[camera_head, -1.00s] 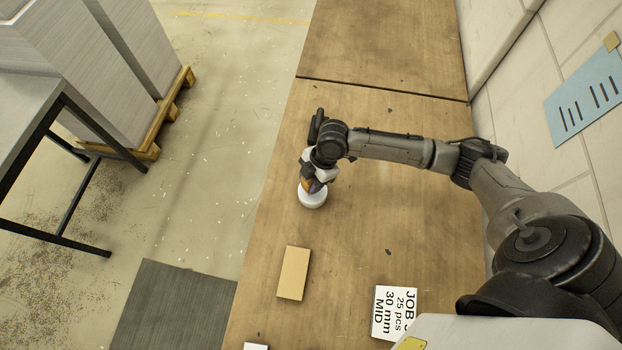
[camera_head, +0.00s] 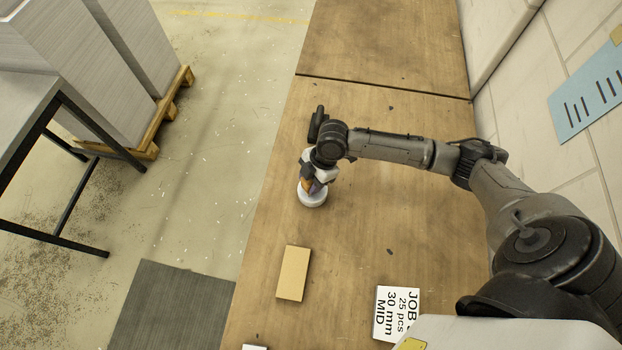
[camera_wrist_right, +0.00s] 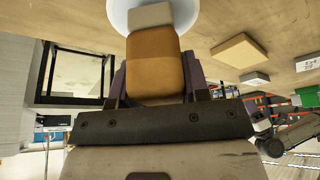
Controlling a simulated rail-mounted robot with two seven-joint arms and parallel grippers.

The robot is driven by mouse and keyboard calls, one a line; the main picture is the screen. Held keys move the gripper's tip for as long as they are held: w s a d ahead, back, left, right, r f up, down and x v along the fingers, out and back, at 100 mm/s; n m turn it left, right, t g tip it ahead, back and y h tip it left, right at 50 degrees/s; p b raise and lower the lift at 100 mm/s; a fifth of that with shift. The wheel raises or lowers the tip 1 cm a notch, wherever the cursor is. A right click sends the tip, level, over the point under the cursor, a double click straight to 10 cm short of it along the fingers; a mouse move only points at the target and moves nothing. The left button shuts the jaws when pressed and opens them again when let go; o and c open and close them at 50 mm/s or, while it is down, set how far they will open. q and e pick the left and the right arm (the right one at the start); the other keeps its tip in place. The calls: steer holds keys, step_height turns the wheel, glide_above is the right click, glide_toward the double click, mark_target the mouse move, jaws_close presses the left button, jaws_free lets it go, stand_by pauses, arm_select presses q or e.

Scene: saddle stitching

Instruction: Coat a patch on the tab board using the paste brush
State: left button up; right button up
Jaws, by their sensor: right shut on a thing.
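My right gripper (camera_head: 311,181) is shut on the paste brush (camera_wrist_right: 154,62), a blocky orange-brown handle with a pale lower part. The brush points down into or onto a round white pot (camera_head: 312,198) on the wooden bench; its tip is hidden, so I cannot tell how deep it sits. The pot also shows behind the brush in the right wrist view (camera_wrist_right: 118,14). The tab board, seemingly the flat tan rectangle (camera_head: 293,273), lies on the bench, nearer than the pot. It shows in the right wrist view (camera_wrist_right: 238,51) too.
A white job card (camera_head: 396,314) lies on the bench to the right of the tan board. A small white item (camera_head: 255,347) is cut off at the bottom edge. The bench (camera_head: 380,230) is bare between pot and card. A wall stands on the right.

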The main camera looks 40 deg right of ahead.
steer(key=shift+f, duration=0.15)
steer(key=shift+f, duration=0.35)
stand_by(0.5)
stand_by(0.7)
steer(key=shift+f, duration=0.1)
stand_by(0.7)
steer(key=shift+d+f, duration=0.1)
stand_by(0.4)
step_height(320, 180, up, 4)
steer(key=p, duration=0.4)
steer(key=shift+p, duration=0.3)
step_height(320, 180, up, 3)
steer(key=p, duration=0.3)
steer(key=shift+r, duration=0.2)
